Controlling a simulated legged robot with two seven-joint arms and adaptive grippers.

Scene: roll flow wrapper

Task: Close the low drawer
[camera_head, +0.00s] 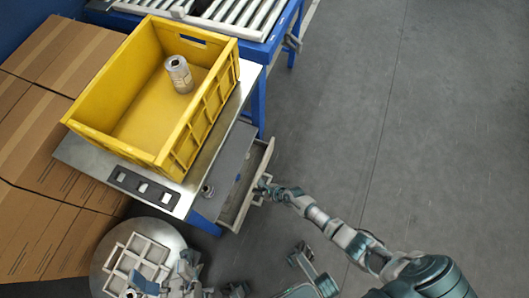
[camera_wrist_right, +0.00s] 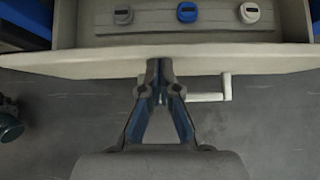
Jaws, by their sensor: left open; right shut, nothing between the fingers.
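The low drawer (camera_head: 247,190) is pulled out below the steel-topped table in the head view. In the right wrist view its pale front wall (camera_wrist_right: 80,63) spans the picture. A pale handle (camera_wrist_right: 210,96) sticks out from it, just right of my right fingertips. My right gripper (camera_head: 264,188) is shut and empty at the outer side of the drawer front. Its fingertips (camera_wrist_right: 160,68) overlap the front wall; whether they touch is unclear. My left gripper (camera_head: 184,265) is open at the bottom, near the round table, away from the drawer and partly hard to make out.
A yellow crate (camera_head: 120,140) with a can (camera_head: 179,74) stands on the steel table (camera_head: 85,162). Cardboard boxes (camera_head: 35,130) are at left. A round table (camera_head: 105,283) holds a divided tray (camera_head: 137,257). A roller conveyor (camera_head: 240,15) is behind. The floor (camera_head: 430,130) at right is clear.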

